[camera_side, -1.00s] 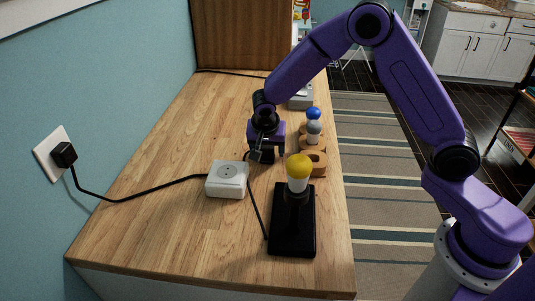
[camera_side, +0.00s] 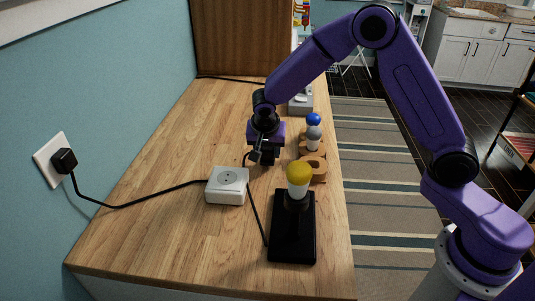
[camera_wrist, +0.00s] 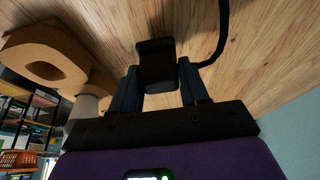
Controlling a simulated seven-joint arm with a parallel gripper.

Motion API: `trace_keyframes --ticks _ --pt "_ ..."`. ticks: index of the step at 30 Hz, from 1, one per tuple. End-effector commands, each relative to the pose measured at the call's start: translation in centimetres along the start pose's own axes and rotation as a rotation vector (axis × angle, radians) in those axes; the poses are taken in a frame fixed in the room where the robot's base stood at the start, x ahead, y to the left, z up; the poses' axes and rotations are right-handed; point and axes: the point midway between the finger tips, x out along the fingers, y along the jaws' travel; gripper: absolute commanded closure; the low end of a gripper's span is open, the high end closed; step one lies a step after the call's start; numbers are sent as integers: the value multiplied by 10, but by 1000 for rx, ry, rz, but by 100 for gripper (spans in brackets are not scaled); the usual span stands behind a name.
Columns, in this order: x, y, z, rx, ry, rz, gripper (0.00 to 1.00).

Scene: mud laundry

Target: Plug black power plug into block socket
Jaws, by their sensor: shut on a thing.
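The black power plug (camera_wrist: 157,64) is held between the two dark fingers of my gripper (camera_wrist: 158,88) in the wrist view. In the side view my gripper (camera_side: 265,156) points down above the wooden counter, and the plug is small and mostly hidden by the fingers. The white block socket (camera_side: 216,194) lies on the counter, its round outlet facing up. My gripper is behind it and to its right, apart from it. The plug's black cord (camera_wrist: 218,40) bends away at the right in the wrist view. In the side view it runs past the block to the lamp base.
A black lamp base (camera_side: 293,246) with a yellow-topped bulb (camera_side: 299,173) stands at the front right. A wooden holder (camera_side: 318,168) with bulbs sits near the right edge. Another black plug (camera_side: 64,160) is in the wall outlet, its cable leading to the block. The left counter is mostly clear.

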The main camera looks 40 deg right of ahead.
Motion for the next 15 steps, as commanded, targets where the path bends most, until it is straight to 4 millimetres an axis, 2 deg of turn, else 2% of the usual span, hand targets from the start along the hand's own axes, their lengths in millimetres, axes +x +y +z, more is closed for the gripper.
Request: trace_keyframes --ticks 5,15 --pt "-27 7 -6 1 1 -3 82" --pt "-89 50 2 -1 1 -4 82"
